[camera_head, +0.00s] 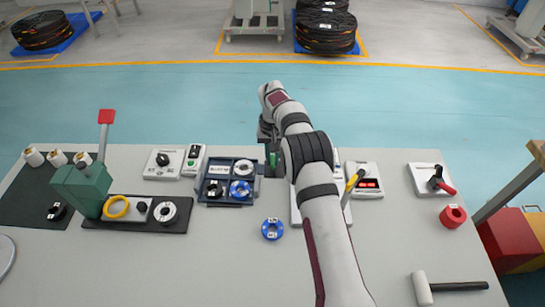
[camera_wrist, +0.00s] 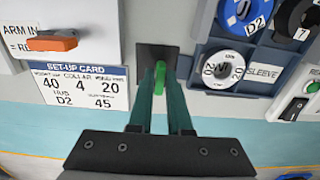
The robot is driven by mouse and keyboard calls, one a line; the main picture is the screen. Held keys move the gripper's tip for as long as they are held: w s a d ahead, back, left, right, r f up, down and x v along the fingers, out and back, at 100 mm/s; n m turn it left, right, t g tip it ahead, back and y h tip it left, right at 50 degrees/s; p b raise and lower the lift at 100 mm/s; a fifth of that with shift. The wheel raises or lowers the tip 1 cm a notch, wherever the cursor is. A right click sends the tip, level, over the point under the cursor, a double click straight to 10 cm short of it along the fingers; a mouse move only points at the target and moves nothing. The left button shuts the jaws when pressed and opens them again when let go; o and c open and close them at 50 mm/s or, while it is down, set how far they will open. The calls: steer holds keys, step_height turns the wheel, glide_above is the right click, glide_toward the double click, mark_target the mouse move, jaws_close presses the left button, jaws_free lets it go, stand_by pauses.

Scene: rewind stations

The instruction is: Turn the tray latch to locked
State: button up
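The tray latch is a green handle (camera_wrist: 158,80) on a dark square plate (camera_wrist: 148,52) beside the parts tray. In the head view the green handle (camera_head: 273,160) shows just right of the tray (camera_head: 213,201), partly behind my arm. My gripper (camera_wrist: 158,75) has its two teal fingers close together, one on each side of the green handle, and looks shut on it. The handle's far end and any lock marks are hidden or too small to read. The tray holds a blue D2 ring (camera_wrist: 240,12), a dark ring and a white collar (camera_wrist: 223,68).
A set-up card (camera_wrist: 80,85) and an orange handle (camera_wrist: 52,40) lie on the other side of the latch. A loose blue ring (camera_head: 272,229) lies in front of the tray. A green press (camera_head: 82,188) stands left; a hammer (camera_head: 422,288) lies front right.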

jaws_close()
steer(key=n, duration=0.4)
steer(key=shift+d, duration=0.1)
steer(key=n, duration=0.4)
steer(key=shift+d, duration=0.1)
steer(key=n, duration=0.5)
steer(key=shift+w, duration=0.15)
steer(key=n, duration=0.4)
steer(key=shift+w+n, duration=0.1)
steer(key=shift+n, duration=0.3)
steer(key=o, duration=0.5)
jaws_free()
